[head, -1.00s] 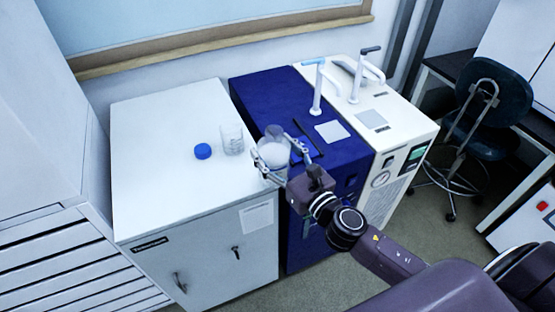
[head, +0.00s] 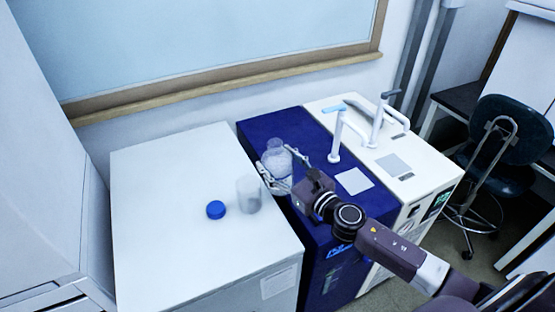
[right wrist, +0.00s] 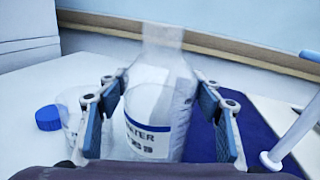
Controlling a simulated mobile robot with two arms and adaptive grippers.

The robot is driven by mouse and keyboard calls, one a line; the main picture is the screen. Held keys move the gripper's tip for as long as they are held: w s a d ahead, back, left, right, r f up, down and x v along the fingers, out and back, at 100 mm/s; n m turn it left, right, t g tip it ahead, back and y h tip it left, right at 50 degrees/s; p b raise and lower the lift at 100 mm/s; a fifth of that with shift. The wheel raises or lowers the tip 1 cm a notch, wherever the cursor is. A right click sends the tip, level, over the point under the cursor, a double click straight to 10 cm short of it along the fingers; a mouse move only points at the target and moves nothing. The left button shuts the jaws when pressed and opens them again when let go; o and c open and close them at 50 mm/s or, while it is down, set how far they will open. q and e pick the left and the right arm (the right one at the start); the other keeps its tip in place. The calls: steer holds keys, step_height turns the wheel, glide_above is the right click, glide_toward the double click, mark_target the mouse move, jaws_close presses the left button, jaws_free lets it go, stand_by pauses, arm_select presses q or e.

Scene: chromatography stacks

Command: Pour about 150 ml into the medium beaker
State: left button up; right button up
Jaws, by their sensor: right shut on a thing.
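My right gripper (head: 277,172) is shut on a clear bottle (head: 278,156). The bottle stands about upright at the left edge of the blue unit, right of and behind the beaker; whether it touches the surface I cannot tell. In the right wrist view the bottle (right wrist: 155,80) is between the fingers, its label partly reading "WATER". The clear beaker (head: 249,194) stands upright on the white cabinet top; its liquid level cannot be made out. In the wrist view the left finger partly hides the beaker (right wrist: 72,105). My left gripper is not in view.
A blue cap (head: 216,209) lies left of the beaker on the white cabinet (head: 165,200), whose top is otherwise clear. The blue unit (head: 305,130) and a white unit (head: 425,165) with upright arms stand to the right. A wall with a wooden ledge is behind.

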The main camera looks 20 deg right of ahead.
steer(key=shift+a+r+n, duration=0.1)
steer(key=shift+r+n, duration=0.3)
steer(key=shift+r, duration=0.05)
steer(key=shift+a+n+p, duration=0.15)
steer(key=shift+n+p, duration=0.15)
steer(key=shift+p, duration=0.15)
steer(key=shift+a+r+n+p, duration=0.25)
steer(key=shift+r+n+p, duration=0.1)
steer(key=shift+n+p, duration=0.35)
steer(key=shift+f, duration=0.1)
steer(key=shift+a, duration=0.1)
steer(key=shift+r+p, duration=0.2)
steer(key=shift+p, duration=0.1)
steer(key=shift+a+r+n+p, duration=0.2)
steer(key=shift+n+p, duration=0.25)
steer(key=shift+n, duration=0.15)
arm_select(q)
steer(key=r, duration=0.2)
steer(key=w+r, duration=0.1)
steer(key=r, duration=0.1)
steer(key=shift+w+d+r, duration=0.15)
steer(key=shift+r, duration=0.15)
